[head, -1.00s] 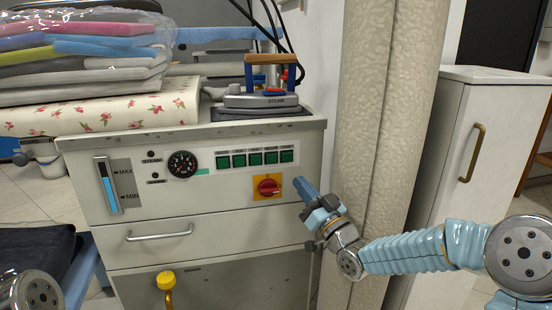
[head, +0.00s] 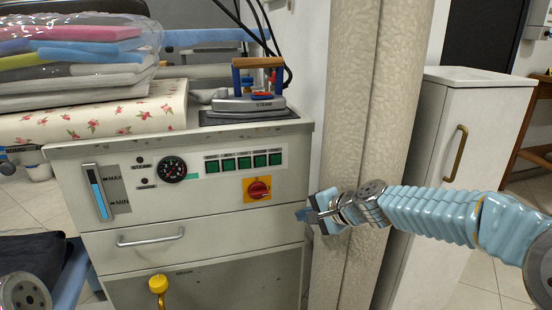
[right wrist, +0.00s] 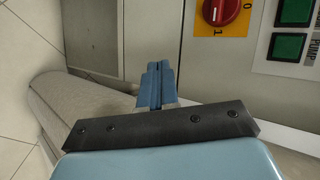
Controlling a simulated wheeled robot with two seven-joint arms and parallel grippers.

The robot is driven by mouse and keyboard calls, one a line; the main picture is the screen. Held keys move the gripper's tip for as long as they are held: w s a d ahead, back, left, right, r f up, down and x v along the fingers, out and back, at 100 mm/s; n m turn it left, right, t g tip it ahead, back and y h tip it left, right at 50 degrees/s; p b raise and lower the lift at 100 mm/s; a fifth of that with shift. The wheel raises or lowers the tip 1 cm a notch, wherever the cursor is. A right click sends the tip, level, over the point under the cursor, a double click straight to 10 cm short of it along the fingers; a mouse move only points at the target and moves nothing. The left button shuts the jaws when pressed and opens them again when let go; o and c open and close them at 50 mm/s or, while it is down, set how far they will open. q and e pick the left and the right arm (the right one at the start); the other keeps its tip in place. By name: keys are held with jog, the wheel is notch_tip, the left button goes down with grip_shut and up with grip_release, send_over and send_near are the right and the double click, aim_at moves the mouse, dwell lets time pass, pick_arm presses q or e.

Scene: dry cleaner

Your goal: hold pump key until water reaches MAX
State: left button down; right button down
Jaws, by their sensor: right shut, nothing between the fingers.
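The water gauge (head: 97,192) is on the left of the steam unit's front panel, with MAX and MIN marks. Its blue column tops out a little below MAX. A row of green keys (head: 243,163) is at the panel's upper right. In the right wrist view the nearest green key (right wrist: 287,47) seems to have the PUMP label beside it. My right gripper (head: 302,214) is shut and empty, just off the panel's right edge, below and right of the keys and touching none. It also shows in the right wrist view (right wrist: 156,80). My left gripper is out of frame.
A red rotary switch (head: 258,189) on a yellow plate sits below the keys. A steam iron (head: 250,103) stands on top. A yellow knob (head: 158,284) is below the drawer handle.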

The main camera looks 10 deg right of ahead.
aim_at(276, 160)
jog(key=s+a+r+y, duration=0.1)
jog(key=a+r, duration=0.1)
jog(key=r, duration=0.3)
jog(key=s+a+r+m+y, duration=0.1)
jog(key=s+a+r, duration=0.1)
jog(key=r, duration=0.4)
jog(key=shift+r+y, duration=0.15)
jog(key=shift+y, duration=0.25)
jog(key=shift+w+a+p, duration=0.1)
jog(key=shift+w+p, duration=3.85)
jog(key=shift+w, duration=0.4)
jog(key=shift+w, duration=0.15)
jog(key=shift+w, duration=0.25)
